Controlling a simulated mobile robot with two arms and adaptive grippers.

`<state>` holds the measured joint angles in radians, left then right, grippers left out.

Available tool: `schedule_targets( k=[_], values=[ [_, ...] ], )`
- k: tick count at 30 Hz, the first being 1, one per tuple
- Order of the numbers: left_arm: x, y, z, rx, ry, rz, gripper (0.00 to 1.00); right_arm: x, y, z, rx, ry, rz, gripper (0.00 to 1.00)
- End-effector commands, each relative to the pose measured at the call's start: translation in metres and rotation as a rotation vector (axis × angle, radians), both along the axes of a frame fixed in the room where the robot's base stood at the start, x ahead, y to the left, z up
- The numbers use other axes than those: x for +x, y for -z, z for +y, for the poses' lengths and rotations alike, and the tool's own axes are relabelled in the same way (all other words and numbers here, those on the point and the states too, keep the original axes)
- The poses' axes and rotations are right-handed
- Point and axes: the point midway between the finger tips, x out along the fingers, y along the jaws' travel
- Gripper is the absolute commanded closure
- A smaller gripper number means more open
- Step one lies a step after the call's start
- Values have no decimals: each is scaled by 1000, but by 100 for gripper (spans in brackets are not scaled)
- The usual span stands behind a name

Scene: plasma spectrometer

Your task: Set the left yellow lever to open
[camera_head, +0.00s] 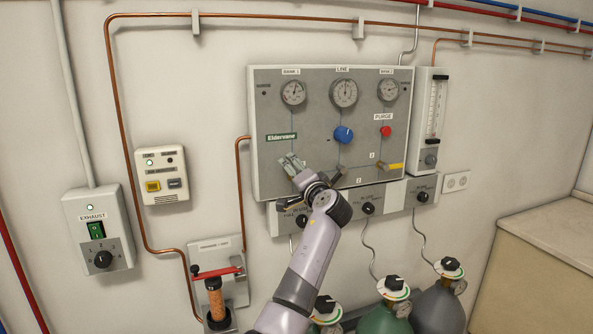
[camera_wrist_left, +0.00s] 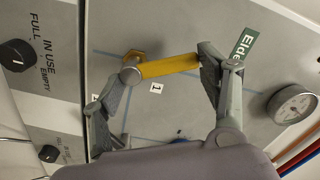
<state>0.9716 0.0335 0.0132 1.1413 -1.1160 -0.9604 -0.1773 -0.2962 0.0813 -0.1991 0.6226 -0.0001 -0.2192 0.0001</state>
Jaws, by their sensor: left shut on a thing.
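The left yellow lever (camera_wrist_left: 168,67) shows in the left wrist view, its pivot at the left and its bar reaching right, towards the gauge side of the panel. My left gripper (camera_wrist_left: 165,68) is shut on this lever, with a finger at each end of the bar. In the head view my left gripper (camera_head: 291,163) is against the lower left of the grey panel (camera_head: 315,125) and hides the lever. A second yellow lever (camera_head: 391,166), at the panel's lower right, lies roughly horizontal. My right gripper is not in view.
A blue knob (camera_head: 343,135) and red purge button (camera_head: 386,131) sit to the right on the panel. Regulators with black knobs (camera_head: 368,208) are below it, above gas cylinders (camera_head: 438,305). An exhaust box (camera_head: 98,230) hangs at the left.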

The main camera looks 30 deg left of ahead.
Motion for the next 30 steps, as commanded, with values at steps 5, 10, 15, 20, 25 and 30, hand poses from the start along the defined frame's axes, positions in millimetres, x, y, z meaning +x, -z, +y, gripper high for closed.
schedule_targets(
  k=[5, 10, 15, 20, 25, 30],
  values=[
    [2, -14, 2, 114, -9, 113, 82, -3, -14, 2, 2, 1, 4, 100],
    [5, -15, 0, 204, -10, 215, 82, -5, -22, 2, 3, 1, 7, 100],
    [7, -15, -2, 273, -10, 294, 82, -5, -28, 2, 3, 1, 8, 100],
    [9, -15, -4, 317, -11, 345, 82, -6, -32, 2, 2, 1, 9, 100],
    [10, -14, -5, 341, -11, 374, 82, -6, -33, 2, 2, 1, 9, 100],
    [10, -14, -5, 351, -11, 386, 82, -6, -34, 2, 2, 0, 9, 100]
  ],
)
